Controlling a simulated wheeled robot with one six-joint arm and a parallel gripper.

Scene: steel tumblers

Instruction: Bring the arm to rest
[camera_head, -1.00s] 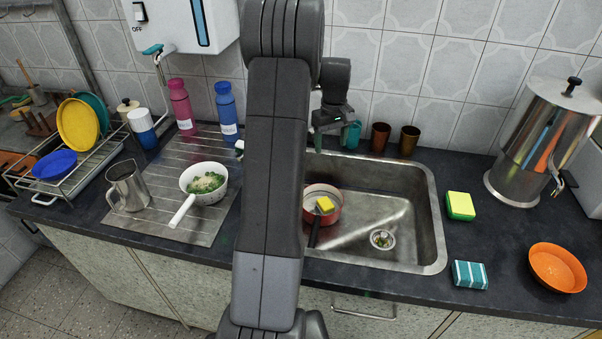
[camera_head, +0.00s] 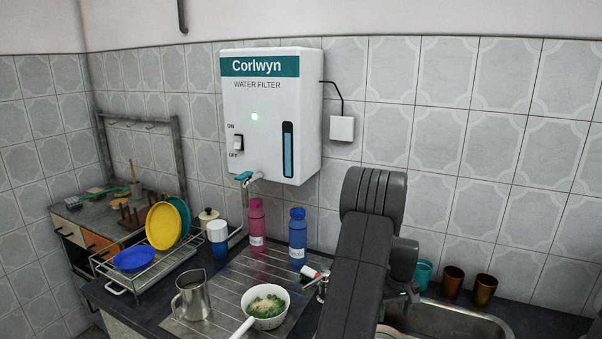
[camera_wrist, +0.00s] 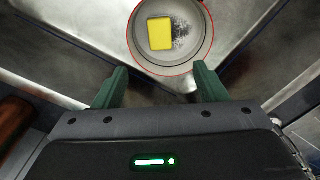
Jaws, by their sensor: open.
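My gripper (camera_wrist: 159,86) is open in the wrist view, with its two green fingers apart and nothing between them. It is above the sink (camera_wrist: 75,30), pointing down. Beyond the fingertips is a pan (camera_wrist: 143,53) with a yellow sponge (camera_wrist: 159,33) and a dark speckled patch inside. In the head view my arm rises in front of the counter and hides most of the gripper, which is left of the teal tumbler (camera_head: 423,273).
Two brown tumblers (camera_head: 452,282) (camera_head: 485,289) stand behind the sink (camera_head: 450,322). Left of my arm are a blue bottle (camera_head: 298,238), a pink bottle (camera_head: 256,226), a white pan of food (camera_head: 277,322), a steel jug (camera_head: 192,297) and a dish rack (camera_head: 115,275). A water filter (camera_head: 270,110) hangs above.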

